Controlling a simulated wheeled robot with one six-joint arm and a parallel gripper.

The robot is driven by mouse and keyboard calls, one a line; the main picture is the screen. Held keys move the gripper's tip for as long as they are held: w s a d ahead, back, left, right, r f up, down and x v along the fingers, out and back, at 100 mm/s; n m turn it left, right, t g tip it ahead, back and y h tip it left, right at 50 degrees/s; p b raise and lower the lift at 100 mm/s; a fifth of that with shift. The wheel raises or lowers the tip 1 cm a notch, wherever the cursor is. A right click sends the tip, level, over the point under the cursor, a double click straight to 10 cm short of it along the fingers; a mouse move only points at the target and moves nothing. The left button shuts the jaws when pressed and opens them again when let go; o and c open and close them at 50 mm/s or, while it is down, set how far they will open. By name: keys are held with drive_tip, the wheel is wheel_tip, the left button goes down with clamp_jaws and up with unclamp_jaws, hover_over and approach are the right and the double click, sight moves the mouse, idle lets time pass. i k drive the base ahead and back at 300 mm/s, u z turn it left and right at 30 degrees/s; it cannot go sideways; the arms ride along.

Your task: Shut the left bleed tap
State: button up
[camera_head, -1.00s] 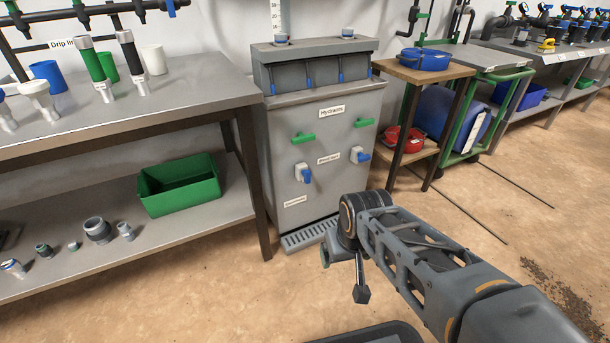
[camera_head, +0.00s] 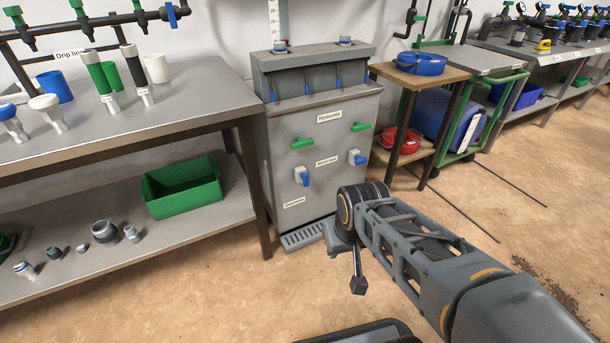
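A grey cabinet (camera_head: 328,210) with a "Hydrants" label stands in the middle of the camera_head view. Low on its front are two white taps with blue handles, a left one (camera_head: 302,176) and a right one (camera_head: 357,158). The left blue handle appears to hang down; the right one appears turned more sideways. A label between them is too small to read surely. Two green handles, left (camera_head: 301,143) and right (camera_head: 361,127), sit above them, both roughly level. My gripper (camera_head: 350,268) is in front of the cabinet's lower right, below and apart from the taps. Its fingers are partly hidden, so its opening is unclear.
A grey workbench (camera_head: 190,115) with a green bin (camera_head: 182,187) on its lower shelf stands left. A wooden stand (camera_head: 440,72) with a blue coil (camera_head: 421,62) stands right. A floor grate (camera_head: 305,234) lies before the cabinet. Thin rods lie on the right floor.

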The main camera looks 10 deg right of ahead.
sight(304, 177)
drive_tip(key=u, duration=0.5)
drive_tip(key=k, duration=0.6)
drive_tip(key=u, duration=0.8)
drive_tip(key=i, duration=0.8)
drive_tip(key=z, duration=0.75)
drive_tip(key=i, duration=0.85)
drive_tip(key=z, duration=0.9)
